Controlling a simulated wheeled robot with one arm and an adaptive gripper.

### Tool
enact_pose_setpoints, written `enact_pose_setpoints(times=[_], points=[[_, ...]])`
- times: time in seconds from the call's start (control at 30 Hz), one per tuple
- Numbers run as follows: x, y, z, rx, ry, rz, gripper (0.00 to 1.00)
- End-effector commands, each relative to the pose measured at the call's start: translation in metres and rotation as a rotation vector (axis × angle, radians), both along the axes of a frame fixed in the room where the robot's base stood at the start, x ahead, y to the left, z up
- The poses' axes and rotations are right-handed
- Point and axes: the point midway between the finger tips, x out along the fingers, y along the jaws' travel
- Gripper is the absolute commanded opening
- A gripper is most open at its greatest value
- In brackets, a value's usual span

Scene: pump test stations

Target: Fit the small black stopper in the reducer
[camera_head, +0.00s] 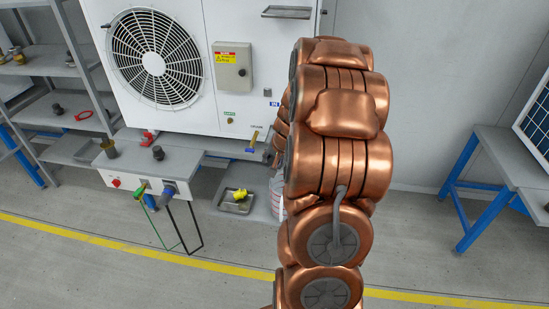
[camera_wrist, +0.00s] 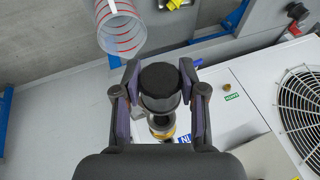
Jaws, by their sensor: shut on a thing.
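In the wrist view my gripper (camera_wrist: 161,78) is shut on a round black stopper (camera_wrist: 159,88), with one finger on each side of it. Just beyond the stopper, partly hidden by it, is a metal fitting with a yellow band (camera_wrist: 161,128), which may be the reducer. I cannot tell whether stopper and fitting touch. In the head view my copper-coloured arm hides the stopper and most of the gripper. Another small black piece (camera_head: 158,153) stands on the grey test station (camera_head: 185,161); it also shows in the wrist view (camera_wrist: 297,11).
A white fan unit (camera_head: 200,45) stands behind the station. A tray (camera_head: 232,208) holds a yellow piece. Shelves (camera_head: 45,100) stand left, a blue-legged table (camera_head: 480,195) right.

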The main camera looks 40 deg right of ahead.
Motion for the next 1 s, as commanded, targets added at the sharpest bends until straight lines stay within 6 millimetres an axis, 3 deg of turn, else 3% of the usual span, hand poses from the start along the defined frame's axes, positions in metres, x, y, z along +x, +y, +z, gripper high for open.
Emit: enact_pose_setpoints(times=[1.0], points=[[0.025, -0.038, 0.001, -0.004, -0.003, 0.003, 0.16]])
